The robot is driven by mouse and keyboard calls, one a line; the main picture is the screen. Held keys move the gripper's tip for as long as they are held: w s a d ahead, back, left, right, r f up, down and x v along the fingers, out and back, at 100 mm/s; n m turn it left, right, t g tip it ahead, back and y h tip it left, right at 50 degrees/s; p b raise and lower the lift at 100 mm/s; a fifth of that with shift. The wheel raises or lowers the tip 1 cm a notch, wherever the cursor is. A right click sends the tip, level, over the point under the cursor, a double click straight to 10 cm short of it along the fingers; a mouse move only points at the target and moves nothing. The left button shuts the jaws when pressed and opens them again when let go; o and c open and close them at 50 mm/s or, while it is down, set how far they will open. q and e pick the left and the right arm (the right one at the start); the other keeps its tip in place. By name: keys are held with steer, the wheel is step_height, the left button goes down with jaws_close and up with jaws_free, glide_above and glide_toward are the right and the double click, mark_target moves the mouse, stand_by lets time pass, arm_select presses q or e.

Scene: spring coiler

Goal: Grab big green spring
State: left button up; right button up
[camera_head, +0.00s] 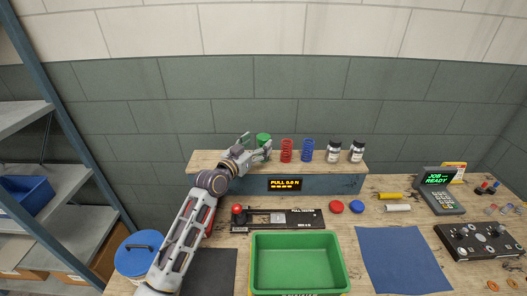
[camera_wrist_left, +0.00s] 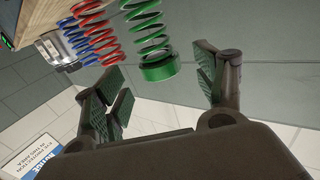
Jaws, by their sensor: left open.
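The big green spring (camera_head: 263,138) stands on the wooden shelf at the back, left of a red spring (camera_head: 286,151) and a blue spring (camera_head: 307,151). In the head view only its green top shows, as my left gripper (camera_head: 257,150) covers the rest. In the left wrist view the green spring (camera_wrist_left: 150,36) hangs upside down in the picture, its solid green cap lowest. My left gripper (camera_wrist_left: 163,82) is open and empty, its fingers either side of the cap's line, with visible gaps. I cannot tell the exact depth between them. My right gripper is not in view.
Two jars (camera_head: 333,152) stand right of the springs. A metal rack (camera_head: 40,190) stands left.

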mark_target(267, 135)
arm_select(q)
steer(key=shift+p+x, duration=0.45)
steer(key=shift+x, duration=2.05)
steer(key=shift+r, duration=0.1)
steer(key=shift+c, duration=0.5)
steer(key=c, duration=1.5)
